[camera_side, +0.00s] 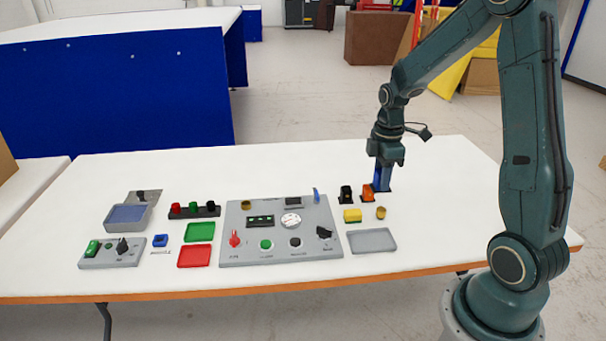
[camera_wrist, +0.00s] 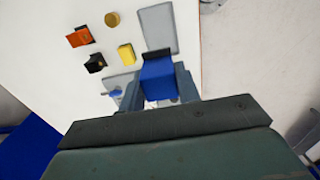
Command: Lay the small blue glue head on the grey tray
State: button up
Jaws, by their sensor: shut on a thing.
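My gripper (camera_side: 383,163) points down over the far right part of the white table and is shut on the blue glue head (camera_side: 382,178). In the wrist view the blue glue head (camera_wrist: 158,78) sits between the two fingers of my gripper (camera_wrist: 159,90). A dark piece shows at its end, like the dark holders by the orange and black heads; I cannot tell whether the head is clear of it. The grey tray (camera_side: 371,240) lies empty nearer the front edge, and also shows in the wrist view (camera_wrist: 161,30).
Left of my gripper stand an orange head (camera_side: 368,194) and a black head (camera_side: 346,195). A yellow block (camera_side: 352,215) and a brass cylinder (camera_side: 381,212) stand between them and the tray. A grey control panel (camera_side: 270,218) lies left. The table's right end is clear.

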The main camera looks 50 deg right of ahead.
notch_tip(320, 180, down, 14)
jog(key=shift+f, duration=0.2)
dwell(0.4)
jog(key=shift+f, duration=0.1)
jog(key=shift+f, duration=1.8)
jog(key=shift+f, duration=0.15)
jog(key=o, duration=1.1)
jog(key=shift+o, duration=0.2)
notch_tip(320, 180, up, 12)
jog(key=shift+r, duration=0.25)
